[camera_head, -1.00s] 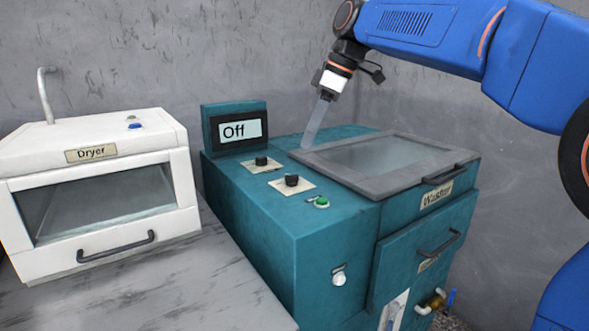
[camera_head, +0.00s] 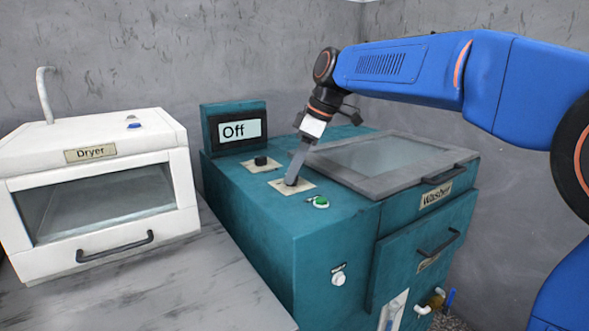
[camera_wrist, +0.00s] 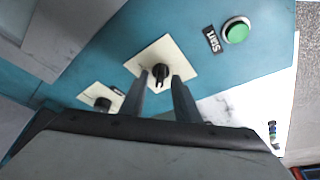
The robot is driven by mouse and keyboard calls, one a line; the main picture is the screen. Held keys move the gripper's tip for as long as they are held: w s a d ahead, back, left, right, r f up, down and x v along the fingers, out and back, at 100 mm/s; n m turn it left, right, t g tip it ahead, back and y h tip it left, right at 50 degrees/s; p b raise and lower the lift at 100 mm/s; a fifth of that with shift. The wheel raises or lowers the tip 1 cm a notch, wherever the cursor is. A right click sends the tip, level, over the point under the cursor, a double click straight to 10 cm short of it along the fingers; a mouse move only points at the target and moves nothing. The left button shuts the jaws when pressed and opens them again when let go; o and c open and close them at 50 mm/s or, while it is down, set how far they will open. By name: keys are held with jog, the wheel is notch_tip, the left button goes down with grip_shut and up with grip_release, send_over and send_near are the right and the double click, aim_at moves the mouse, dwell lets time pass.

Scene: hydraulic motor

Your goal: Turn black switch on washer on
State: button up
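The teal washer (camera_head: 252,217) stands in the middle of the head view, and its display (camera_head: 240,129) reads "Off". Two black knob switches sit on pale plates on its top. The rear black switch (camera_head: 260,160) is uncovered, and it shows at lower left in the wrist view (camera_wrist: 103,104). The front black switch (camera_wrist: 160,71) is hidden behind my gripper (camera_head: 291,183) in the head view. In the wrist view my gripper (camera_wrist: 163,82) is open, with its two fingers apart and their tips on either side of the front switch. I cannot tell whether they touch it.
A green Start button (camera_head: 321,202) is just right of the front switch, also seen in the wrist view (camera_wrist: 236,31). The washer's glass lid (camera_head: 380,155) is closed to the right. A white dryer (camera_head: 95,190) stands on the counter at left.

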grip_shut()
jog(key=shift+m, duration=0.3)
jog(key=shift+s+m+t, duration=0.15)
jog(key=shift+m+t, duration=0.45)
jog(key=shift+m, duration=0.6)
jog(key=m, duration=0.2)
jog(key=m+t+h, duration=0.1)
jog(key=m, duration=0.1)
jog(key=shift+s+a+r+m, duration=0.1)
jog(key=shift+s+a+m, duration=0.1)
jog(key=shift+m, duration=0.1)
jog(key=m+h, duration=0.1)
jog(key=m, duration=0.1)
jog(key=m+t+h, duration=0.1)
jog(key=m, duration=0.2)
jog(key=shift+a, duration=0.15)
jog(key=m+h, duration=0.1)
jog(key=m, duration=0.1)
jog(key=m+h, duration=0.1)
jog(key=m, duration=0.2)
jog(key=shift+a+t, duration=0.1)
jog(key=shift+t, duration=0.2)
jog(key=shift+m, duration=0.3)
